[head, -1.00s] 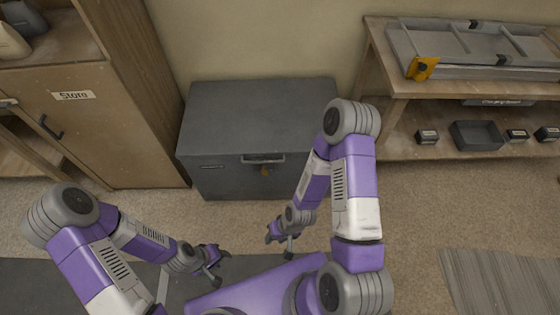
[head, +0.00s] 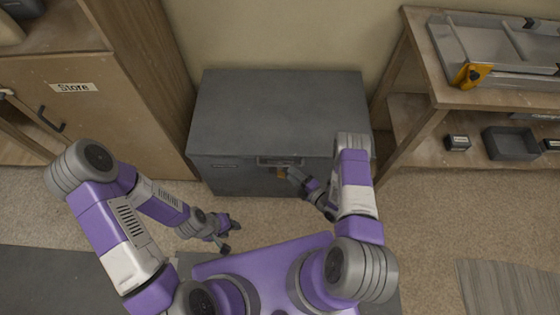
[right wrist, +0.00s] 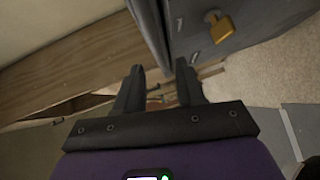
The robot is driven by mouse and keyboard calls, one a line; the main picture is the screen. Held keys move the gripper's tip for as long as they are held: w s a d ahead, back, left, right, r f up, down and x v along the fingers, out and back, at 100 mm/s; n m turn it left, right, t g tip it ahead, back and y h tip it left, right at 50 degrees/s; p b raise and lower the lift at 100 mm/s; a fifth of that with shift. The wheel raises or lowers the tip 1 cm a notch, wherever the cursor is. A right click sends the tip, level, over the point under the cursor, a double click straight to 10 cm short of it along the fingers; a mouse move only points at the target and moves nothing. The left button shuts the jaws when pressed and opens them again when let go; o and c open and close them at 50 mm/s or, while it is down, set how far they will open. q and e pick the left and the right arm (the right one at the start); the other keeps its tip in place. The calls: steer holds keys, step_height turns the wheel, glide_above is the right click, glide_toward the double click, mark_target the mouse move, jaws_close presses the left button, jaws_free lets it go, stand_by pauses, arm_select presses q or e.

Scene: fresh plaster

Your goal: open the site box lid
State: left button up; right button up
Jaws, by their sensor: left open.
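The grey site box (head: 275,110) stands against the wall, its lid flat and closed. A metal handle or latch (head: 278,162) is at the front edge of the lid, with a brass padlock (head: 281,174) below it. The padlock also shows in the right wrist view (right wrist: 222,28). My right gripper (head: 293,177) is just in front of the box, close beside the padlock in the head view; contact cannot be told. In the right wrist view its fingers (right wrist: 160,72) are apart with nothing gripped. My left gripper (head: 232,236) is open and empty, low in front of the box.
A wooden cupboard labelled Store (head: 75,87) stands close on the left of the box. A wooden shelf bench (head: 450,90) on the right carries a grey tool with a yellow part (head: 470,76) and a dark tray (head: 510,143) below. Carpet floor lies in front.

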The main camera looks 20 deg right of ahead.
mark_target(282, 166)
steer(key=b+x, duration=0.1)
steer(key=x, duration=0.6)
steer(key=shift+b, duration=0.4)
steer(key=shift+c, duration=0.3)
jaws_close()
